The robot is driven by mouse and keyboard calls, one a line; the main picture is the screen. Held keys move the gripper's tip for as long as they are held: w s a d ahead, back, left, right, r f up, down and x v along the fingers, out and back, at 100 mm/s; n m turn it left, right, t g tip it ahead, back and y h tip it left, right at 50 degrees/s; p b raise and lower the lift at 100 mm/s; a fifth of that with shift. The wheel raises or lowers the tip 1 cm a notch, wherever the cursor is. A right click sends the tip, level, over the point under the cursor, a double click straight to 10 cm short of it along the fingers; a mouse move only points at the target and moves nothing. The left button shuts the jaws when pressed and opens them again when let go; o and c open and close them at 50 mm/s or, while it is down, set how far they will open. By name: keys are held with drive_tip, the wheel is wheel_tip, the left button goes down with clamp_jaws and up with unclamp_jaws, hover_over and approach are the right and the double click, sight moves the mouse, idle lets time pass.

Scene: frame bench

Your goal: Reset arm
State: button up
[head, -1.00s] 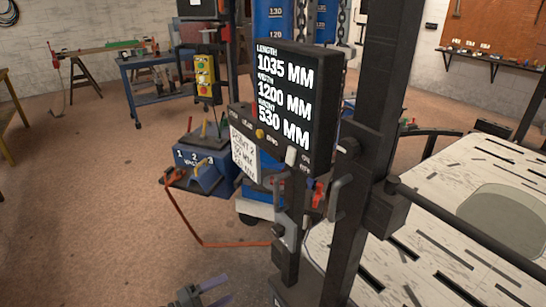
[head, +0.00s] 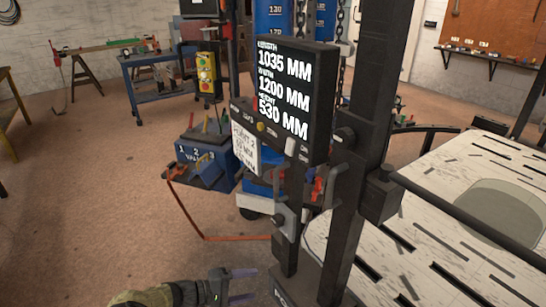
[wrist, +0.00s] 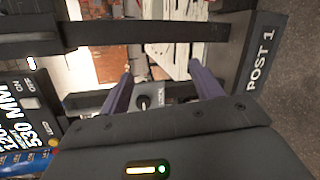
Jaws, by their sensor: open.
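My gripper (head: 243,285) is low in the head view, in front of the foot of the dark post (head: 368,140). Its two purple fingers are apart with nothing between them. In the wrist view my gripper (wrist: 160,88) also shows open. A block marked POST 1 (wrist: 260,62) stands to the right in that view. The black display (head: 290,100) on the post reads length 1035 mm, width 1200 mm, height 530 mm.
A slotted pale bench top (head: 450,220) fills the right side, with a dark rail across it. A blue box numbered 1, 2, 3 (head: 205,165) stands left of the post, with an orange hose (head: 200,225) trailing below. The brown floor (head: 90,200) at left is clear.

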drive_tip(key=d+r+m+g+y, duration=0.1)
drive_tip(key=d+m+g+y, duration=0.1)
drive_tip(key=d+g+y, duration=0.45)
drive_tip(key=s+d+r+m+t+y, duration=0.2)
drive_tip(key=s+d+r+m+y, duration=0.15)
drive_tip(key=s+d+r, duration=0.35)
drive_tip(key=s+d+r+m+t+y, duration=0.2)
drive_tip(key=s+d+r+y, duration=0.15)
drive_tip(key=d+r, duration=0.4)
wheel_tip(320, 180, up, 16)
drive_tip(key=d+p, duration=0.1)
drive_tip(key=p, duration=1.7)
drive_tip(key=shift+w+d+r+y, duration=0.15)
drive_tip(key=shift+d+r+y, duration=0.1)
drive_tip(key=shift+d+y, duration=0.1)
